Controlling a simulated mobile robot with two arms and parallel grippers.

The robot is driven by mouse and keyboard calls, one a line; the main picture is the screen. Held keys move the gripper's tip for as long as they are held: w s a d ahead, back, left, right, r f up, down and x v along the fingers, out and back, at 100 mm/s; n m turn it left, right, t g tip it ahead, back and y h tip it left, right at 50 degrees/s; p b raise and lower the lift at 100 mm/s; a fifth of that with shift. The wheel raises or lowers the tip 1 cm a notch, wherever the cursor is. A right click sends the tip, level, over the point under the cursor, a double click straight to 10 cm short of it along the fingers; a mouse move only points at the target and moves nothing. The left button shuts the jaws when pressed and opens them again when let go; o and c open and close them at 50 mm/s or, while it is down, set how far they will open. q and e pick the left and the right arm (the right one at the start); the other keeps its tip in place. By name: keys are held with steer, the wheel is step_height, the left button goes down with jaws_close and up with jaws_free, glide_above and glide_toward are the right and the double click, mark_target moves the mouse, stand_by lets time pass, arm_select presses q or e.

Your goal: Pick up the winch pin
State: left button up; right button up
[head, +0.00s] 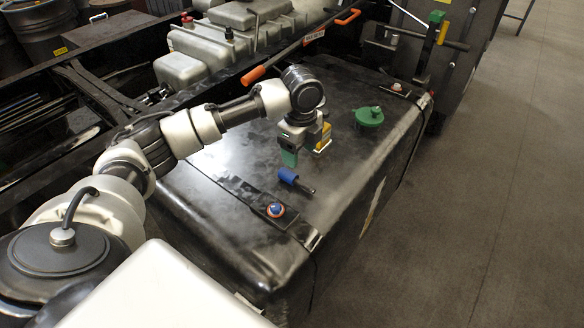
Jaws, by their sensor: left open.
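The winch pin appears to be the small piece with a blue grip (287,176) and a short dark shaft, lying on top of the black tank (215,215). My left gripper (306,155) points down just above and behind it in the head view. Its green-tipped finger and its yellow-and-white finger are apart, and nothing shows between them. The blue grip lies just below the green fingertip in the picture; I cannot tell the exact height gap. My right gripper is not in view.
A green cap (369,116) sits on the tank to the right of my gripper. A long orange-handled lever (253,75) reaches over the far side. Open floor (480,200) lies to the right.

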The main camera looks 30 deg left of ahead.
mark_target(296, 179)
arm_select(q)
steer(key=f, duration=0.2)
steer(key=s+f, duration=0.1)
steer(key=shift+d+f, duration=0.2)
steer(key=shift+d, duration=0.05)
steer(key=shift+f, duration=0.3)
steer(key=shift+w+a+f+p, duration=0.1)
steer(key=shift+a+f+p, duration=0.05)
steer(key=shift+f+p, duration=0.25)
steer(key=f+p, duration=0.1)
steer(key=f, duration=0.3)
steer(key=shift+a+f, duration=0.15)
steer(key=shift+a, duration=0.05)
steer(key=shift+f, duration=0.2)
steer(key=c, duration=1.1)
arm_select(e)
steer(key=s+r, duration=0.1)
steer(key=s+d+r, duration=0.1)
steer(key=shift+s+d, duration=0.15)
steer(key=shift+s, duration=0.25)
arm_select(q)
steer(key=shift+r, duration=0.1)
